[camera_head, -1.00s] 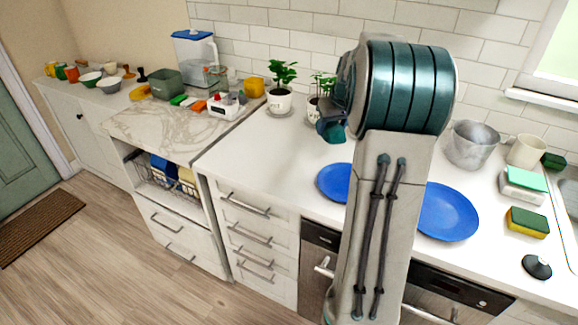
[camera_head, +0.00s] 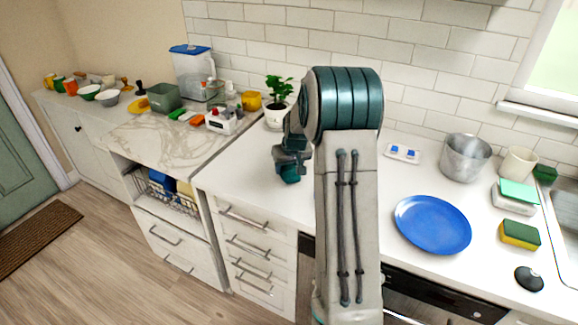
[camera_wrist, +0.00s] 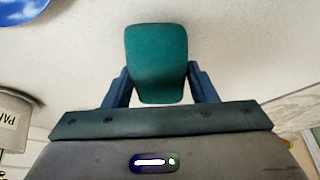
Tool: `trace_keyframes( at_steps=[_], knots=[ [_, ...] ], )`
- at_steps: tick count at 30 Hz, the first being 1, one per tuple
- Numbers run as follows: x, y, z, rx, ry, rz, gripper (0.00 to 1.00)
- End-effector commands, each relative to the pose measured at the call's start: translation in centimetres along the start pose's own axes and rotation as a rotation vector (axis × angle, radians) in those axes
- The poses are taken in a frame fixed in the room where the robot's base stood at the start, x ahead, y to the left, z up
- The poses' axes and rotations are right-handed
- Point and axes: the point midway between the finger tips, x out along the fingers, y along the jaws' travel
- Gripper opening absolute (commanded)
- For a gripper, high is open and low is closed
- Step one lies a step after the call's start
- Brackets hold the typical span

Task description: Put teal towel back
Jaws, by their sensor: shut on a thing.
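The teal towel (camera_wrist: 157,55) is a small rounded block between the two fingers of my gripper (camera_wrist: 158,80) in the wrist view. My gripper is shut on it. In the head view my gripper (camera_head: 290,160) is left of my upright arm, over the white counter (camera_head: 245,185), with the teal towel (camera_head: 290,179) at its lower end. I cannot tell whether the towel touches the counter. A second teal-green pad (camera_head: 519,190) lies on a white stack at the right.
A potted plant (camera_head: 278,100) stands behind my gripper. A blue plate (camera_head: 433,223), metal pot (camera_head: 465,158), cream cup (camera_head: 518,162) and green-yellow sponge (camera_head: 520,235) are to the right. A wire basket (camera_head: 165,190) sits in an open shelf at left. The counter left of my gripper is clear.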

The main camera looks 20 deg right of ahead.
Motion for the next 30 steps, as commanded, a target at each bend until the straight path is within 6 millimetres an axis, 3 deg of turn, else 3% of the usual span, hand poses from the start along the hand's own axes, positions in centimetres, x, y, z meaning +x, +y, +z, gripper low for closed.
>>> trace_keyframes(
  at_steps=[13, 14, 15, 16, 25, 30],
  knots=[
    [1.1, 0.0, 0.5, 0.0, 0.001, 0.0, 0.34],
    [1.0, 0.0, 0.4, 0.0, 0.001, 0.0, 0.57],
    [0.9, 0.0, 0.4, 0.0, 0.001, 0.0, 0.68],
    [0.9, 0.0, 0.4, 0.0, 0.001, 0.0, 0.74],
    [0.8, 0.0, 0.3, 0.0, 0.001, 0.0, 0.74],
    [-0.4, 0.1, 0.2, 0.0, 0.006, 0.002, 0.74]
  ],
)
